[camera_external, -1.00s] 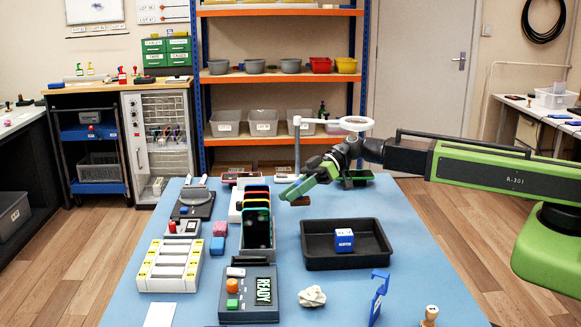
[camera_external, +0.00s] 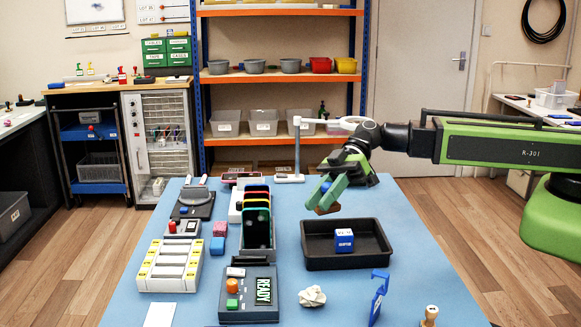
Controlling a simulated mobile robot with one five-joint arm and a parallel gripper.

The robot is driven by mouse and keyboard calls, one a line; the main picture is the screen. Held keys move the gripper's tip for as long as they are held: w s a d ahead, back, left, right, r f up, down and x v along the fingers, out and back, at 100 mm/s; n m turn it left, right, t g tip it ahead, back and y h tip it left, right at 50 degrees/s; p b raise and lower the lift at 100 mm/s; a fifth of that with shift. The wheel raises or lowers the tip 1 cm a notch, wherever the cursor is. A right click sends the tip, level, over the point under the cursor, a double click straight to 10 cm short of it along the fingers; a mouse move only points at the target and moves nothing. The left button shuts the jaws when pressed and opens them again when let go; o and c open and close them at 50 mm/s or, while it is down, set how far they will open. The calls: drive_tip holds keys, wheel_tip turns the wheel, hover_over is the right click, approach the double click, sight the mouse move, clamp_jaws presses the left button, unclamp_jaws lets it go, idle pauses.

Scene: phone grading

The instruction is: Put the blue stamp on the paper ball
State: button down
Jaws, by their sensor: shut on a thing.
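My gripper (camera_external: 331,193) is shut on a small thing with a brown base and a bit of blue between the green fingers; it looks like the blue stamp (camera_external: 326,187). The fingers hide most of it. It is held in the air, above and behind the left end of the black tray, and points down. The paper ball (camera_external: 312,297) is a crumpled white lump on the blue table near the front. It lies to the right of the grey device with the READY display, well in front of my gripper. Nothing is on it.
The black tray (camera_external: 374,259) holds a blue-and-white cube (camera_external: 344,240). A blue stand (camera_external: 379,298) and a wooden-handled stamp (camera_external: 430,317) stand right of the ball. The READY device (camera_external: 248,299) and a phone rack (camera_external: 258,235) are to the left.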

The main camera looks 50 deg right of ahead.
drive_tip(key=s+a, duration=0.1)
drive_tip(key=s, duration=0.1)
drive_tip(key=b, duration=0.7)
hover_over(312, 296)
drive_tip(key=f, duration=0.4)
drive_tip(key=w+f, duration=0.1)
drive_tip(key=f, duration=0.1)
drive_tip(key=shift+a+f, duration=0.2)
drive_tip(key=f+b, duration=0.4)
drive_tip(key=shift+s+a+f, duration=0.25)
drive_tip(key=shift+a, duration=0.15)
drive_tip(key=shift+r, duration=0.25)
drive_tip(key=shift+f, duration=0.25)
drive_tip(key=c, duration=1.2)
unclamp_jaws()
drive_tip(key=shift+o, duration=0.2)
drive_tip(key=shift+r, duration=0.2)
